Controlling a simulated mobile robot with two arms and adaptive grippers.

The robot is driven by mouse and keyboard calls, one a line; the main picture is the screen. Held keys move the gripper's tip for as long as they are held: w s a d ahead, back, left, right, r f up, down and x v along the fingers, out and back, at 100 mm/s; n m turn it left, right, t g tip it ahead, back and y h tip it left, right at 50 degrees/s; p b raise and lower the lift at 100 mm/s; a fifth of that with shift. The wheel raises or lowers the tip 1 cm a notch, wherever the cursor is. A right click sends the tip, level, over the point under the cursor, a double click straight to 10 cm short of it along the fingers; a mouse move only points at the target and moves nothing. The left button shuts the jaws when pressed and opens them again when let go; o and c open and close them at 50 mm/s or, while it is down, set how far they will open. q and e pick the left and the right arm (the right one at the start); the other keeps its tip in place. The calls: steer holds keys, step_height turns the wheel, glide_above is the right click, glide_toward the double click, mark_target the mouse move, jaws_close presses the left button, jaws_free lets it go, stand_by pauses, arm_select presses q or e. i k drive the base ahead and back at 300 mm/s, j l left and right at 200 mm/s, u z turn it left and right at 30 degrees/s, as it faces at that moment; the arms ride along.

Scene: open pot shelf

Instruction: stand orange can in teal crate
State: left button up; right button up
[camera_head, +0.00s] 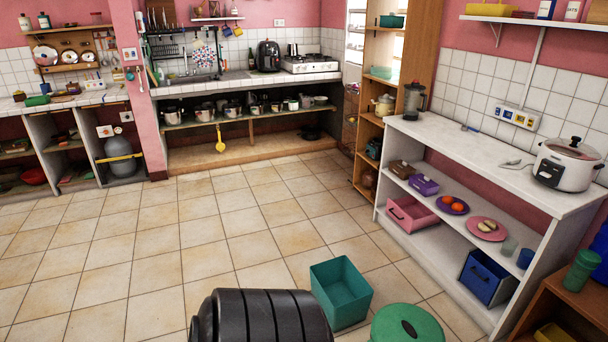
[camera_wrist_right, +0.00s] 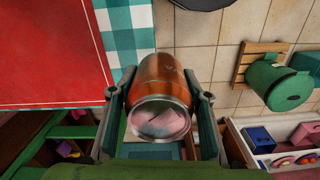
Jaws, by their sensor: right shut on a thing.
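The teal crate (camera_head: 340,292) stands on the tiled floor at the lower middle of the head view, with its open top facing up. The orange can (camera_wrist_right: 160,85) is between the fingers of my right gripper (camera_wrist_right: 160,96) in the right wrist view. The gripper is shut on it, one finger on each side. The can's silver end faces the wrist camera, and its far end is hidden. My left gripper is in neither view.
A green lidded bin (camera_head: 407,325) stands right of the crate. A white shelf counter (camera_head: 470,150) runs along the right wall. In the wrist view, a red surface (camera_wrist_right: 50,55) and checkered cloth (camera_wrist_right: 125,35) lie left of the can.

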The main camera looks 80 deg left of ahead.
mark_target(338, 303)
steer(key=j+u, duration=0.15)
steer(key=j, duration=0.3)
steer(key=i+j+u, duration=0.15)
steer(key=j, duration=0.3)
steer(key=j+u, duration=0.15)
steer(key=j, duration=0.35)
steer(key=i+j+u, duration=0.1)
steer(key=j, duration=0.3)
steer(key=i+j+u, duration=0.15)
steer(key=j, duration=0.3)
